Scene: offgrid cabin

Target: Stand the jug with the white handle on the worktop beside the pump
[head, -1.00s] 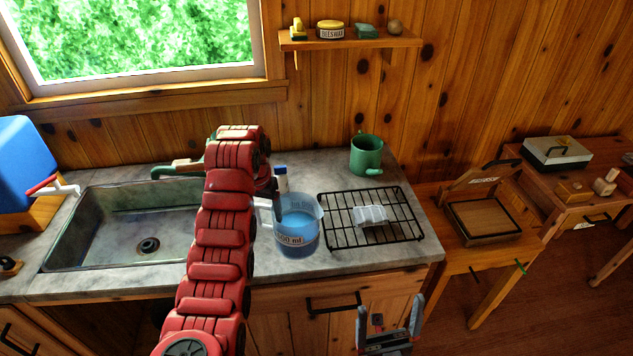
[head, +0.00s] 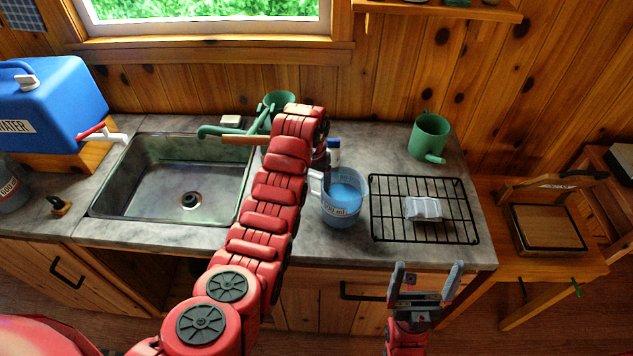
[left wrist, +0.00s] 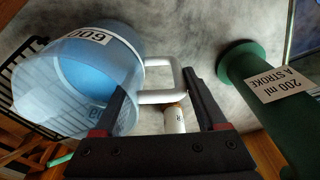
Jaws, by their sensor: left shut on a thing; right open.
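The jug (head: 343,206) is clear, holds blue liquid and has a white handle (head: 316,182). It is upright between the sink and the rack; whether its base touches the worktop (head: 300,242) I cannot tell. My left gripper (left wrist: 155,98) is shut on the handle (left wrist: 178,82), partly hidden behind my arm in the head view. The green pump (head: 262,118) with a brown lever stands at the sink's back right corner, left of the jug. Its labelled green body (left wrist: 270,95) fills the right of the left wrist view. My right gripper (head: 425,285) is open and empty before the counter.
A black wire rack (head: 452,232) with a white object (head: 423,208) lies right of the jug. A green mug (head: 430,135) stands behind it. The sink (head: 150,185) and a blue water container (head: 50,105) are left.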

